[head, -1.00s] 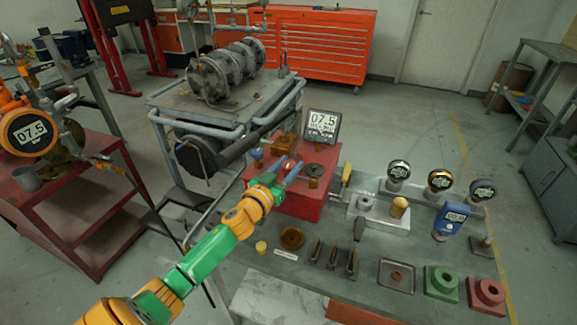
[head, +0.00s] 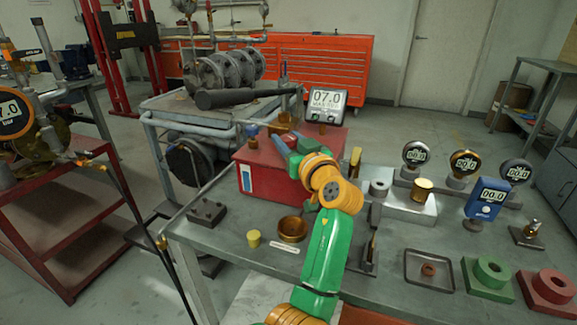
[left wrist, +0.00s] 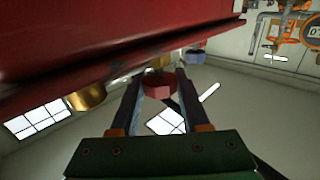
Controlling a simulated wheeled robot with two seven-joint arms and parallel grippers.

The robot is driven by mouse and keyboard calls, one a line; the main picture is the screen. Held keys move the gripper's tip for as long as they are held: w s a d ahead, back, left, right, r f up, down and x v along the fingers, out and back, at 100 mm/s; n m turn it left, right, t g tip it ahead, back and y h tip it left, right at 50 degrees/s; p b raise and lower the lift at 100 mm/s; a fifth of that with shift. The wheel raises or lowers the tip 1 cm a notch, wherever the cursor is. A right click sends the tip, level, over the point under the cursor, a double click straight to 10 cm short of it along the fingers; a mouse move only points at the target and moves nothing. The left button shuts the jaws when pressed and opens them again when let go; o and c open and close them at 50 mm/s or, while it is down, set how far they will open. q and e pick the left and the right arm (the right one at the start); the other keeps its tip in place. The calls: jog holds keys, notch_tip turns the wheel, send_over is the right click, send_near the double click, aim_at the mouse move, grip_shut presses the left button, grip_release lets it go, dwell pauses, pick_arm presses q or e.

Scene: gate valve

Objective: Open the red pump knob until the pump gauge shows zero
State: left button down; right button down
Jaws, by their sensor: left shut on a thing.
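The red pump box (head: 262,181) stands on the near table in the head view. The pump gauge (head: 325,101) behind its top reads 07.0. My left gripper (head: 281,143) reaches over the box top from the front right. In the left wrist view the red knob (left wrist: 159,85) sits between the fingers of my left gripper (left wrist: 159,80), which is shut on it. In the head view the fingers and wrist largely hide this knob. My right gripper is in neither view.
An orange gauge (head: 12,107) at the far left also reads 07.0. A brass bowl (head: 292,229) and yellow cap (head: 254,238) lie before the box. Several small gauges stand at right, near a blue meter (head: 487,198). A tray (head: 430,284) is in front.

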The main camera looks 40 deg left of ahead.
pick_arm(q)
jog(key=shift+f+n+g+y+b, duration=0.15)
jog(key=shift+n+g+y+b, duration=0.45)
jog(key=shift+g, duration=0.4)
jog(key=shift+r+n+g+y, duration=0.2)
jog(key=shift+n+g+y, duration=0.3)
jog(key=shift+n+g, duration=0.65)
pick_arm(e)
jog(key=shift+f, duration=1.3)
pick_arm(q)
jog(key=shift+g, duration=0.45)
jog(key=shift+c, duration=1.9)
grip_release()
jog(key=shift+a, duration=0.15)
